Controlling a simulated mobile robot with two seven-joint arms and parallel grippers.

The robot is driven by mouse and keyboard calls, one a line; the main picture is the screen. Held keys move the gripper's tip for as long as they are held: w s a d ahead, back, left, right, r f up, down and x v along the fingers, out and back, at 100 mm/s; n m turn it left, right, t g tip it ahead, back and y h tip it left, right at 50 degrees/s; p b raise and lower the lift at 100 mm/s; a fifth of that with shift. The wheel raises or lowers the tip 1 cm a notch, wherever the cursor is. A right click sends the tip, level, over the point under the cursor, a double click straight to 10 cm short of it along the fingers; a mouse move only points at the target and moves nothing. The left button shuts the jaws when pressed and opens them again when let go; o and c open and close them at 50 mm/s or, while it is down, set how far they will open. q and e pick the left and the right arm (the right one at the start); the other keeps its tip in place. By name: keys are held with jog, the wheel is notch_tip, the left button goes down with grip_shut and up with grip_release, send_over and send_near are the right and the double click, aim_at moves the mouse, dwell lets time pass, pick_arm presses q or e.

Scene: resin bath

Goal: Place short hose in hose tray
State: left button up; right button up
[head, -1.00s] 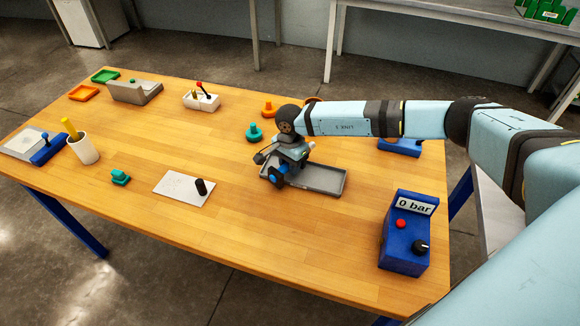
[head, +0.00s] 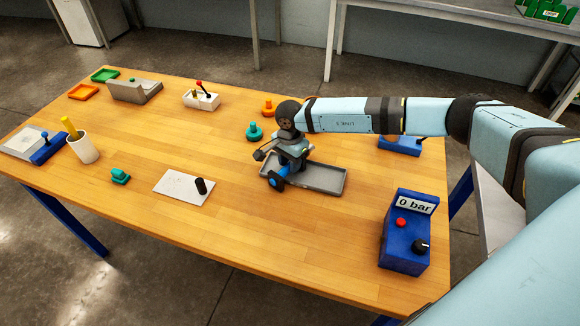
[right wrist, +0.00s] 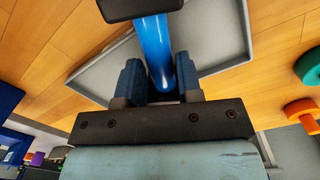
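My right gripper (head: 288,167) is over the left part of the grey hose tray (head: 325,179). In the right wrist view its two dark blue fingers (right wrist: 158,82) stand on either side of the bright blue short hose (right wrist: 156,45), and it looks shut on it. A black piece covers the hose's far end there. In the head view a blue end of the hose (head: 275,183) shows at the tray's left front edge. The hose is tilted above the grey tray floor (right wrist: 212,32); contact with the tray cannot be told. My left gripper is not in view.
A blue box reading "0 bar" (head: 404,240) stands at the right front. A white sheet with a black cylinder (head: 201,186) lies left of the tray. Teal (head: 254,133) and orange (head: 268,108) knobs stand behind it. The wooden table's front middle is clear.

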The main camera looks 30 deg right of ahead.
notch_tip(320, 180, up, 10)
jog(key=b, duration=0.1)
jog(key=shift+w+d, duration=0.15)
dwell(0.4)
